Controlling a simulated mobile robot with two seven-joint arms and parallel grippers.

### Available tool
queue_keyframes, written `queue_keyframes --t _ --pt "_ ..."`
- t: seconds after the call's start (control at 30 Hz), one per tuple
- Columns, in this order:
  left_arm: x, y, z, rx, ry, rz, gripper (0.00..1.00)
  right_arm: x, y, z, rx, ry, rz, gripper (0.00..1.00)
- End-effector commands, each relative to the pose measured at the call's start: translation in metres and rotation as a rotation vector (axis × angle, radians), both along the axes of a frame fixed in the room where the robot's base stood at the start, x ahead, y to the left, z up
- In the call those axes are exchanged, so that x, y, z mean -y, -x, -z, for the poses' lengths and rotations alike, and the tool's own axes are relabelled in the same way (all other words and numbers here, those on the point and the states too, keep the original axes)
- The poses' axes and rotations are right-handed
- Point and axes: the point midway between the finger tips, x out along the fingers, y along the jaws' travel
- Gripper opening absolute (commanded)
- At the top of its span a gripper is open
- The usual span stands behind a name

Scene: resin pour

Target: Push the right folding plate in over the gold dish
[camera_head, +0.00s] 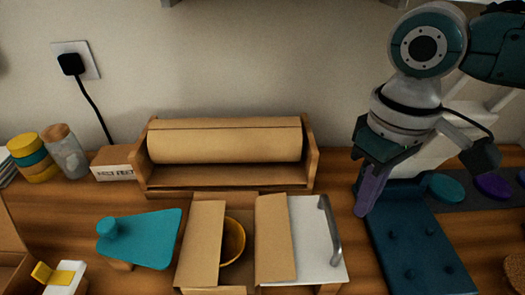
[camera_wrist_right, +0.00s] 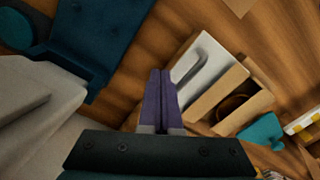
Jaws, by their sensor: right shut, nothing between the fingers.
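The gold dish (camera_head: 233,241) sits in an open box, seen between two tan plates; its sides are partly hidden. The right folding plate (camera_head: 275,238) is the tan panel right of the dish, next to a white panel with a grey handle (camera_head: 330,230). The left tan plate (camera_head: 203,243) covers part of the dish's left side. In the right wrist view the dish (camera_wrist_right: 232,107) looks dark inside, beside the tan plate (camera_wrist_right: 217,103). My right gripper (camera_head: 364,211) has its purple fingers shut and empty, pointing down, right of the handle and apart from it. My left gripper is not in view.
A blue studded board (camera_head: 415,245) lies right of the box, near my right gripper. A paper roll in a wooden holder (camera_head: 226,145) stands behind the box. A teal flat piece with a knob (camera_head: 145,237) lies left. Several coloured discs (camera_head: 493,187) are far right.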

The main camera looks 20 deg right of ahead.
Motion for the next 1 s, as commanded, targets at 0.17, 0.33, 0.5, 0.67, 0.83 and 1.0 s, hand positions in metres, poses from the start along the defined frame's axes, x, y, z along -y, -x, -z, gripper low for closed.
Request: queue_keyframes --t 0.17,0.33,0.5,0.67,0.83,1.0 --pt "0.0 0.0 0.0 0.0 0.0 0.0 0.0 0.0 0.0 0.0 0.0 0.0 0.0 0.0" --pt "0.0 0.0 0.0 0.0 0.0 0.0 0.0 0.0 0.0 0.0 0.0 0.0 0.0 0.0" --pt "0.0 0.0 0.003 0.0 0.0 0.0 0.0 0.0 0.0 0.006 -0.001 0.0 0.0 0.0" --pt "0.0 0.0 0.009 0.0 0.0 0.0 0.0 0.0 0.0 0.017 -0.001 0.0 0.001 0.0" --pt "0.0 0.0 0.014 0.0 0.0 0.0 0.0 0.0 0.0 0.029 -0.001 -0.001 0.001 0.0" --pt "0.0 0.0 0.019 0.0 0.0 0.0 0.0 0.0 0.0 0.039 -0.001 -0.001 0.0 0.0"
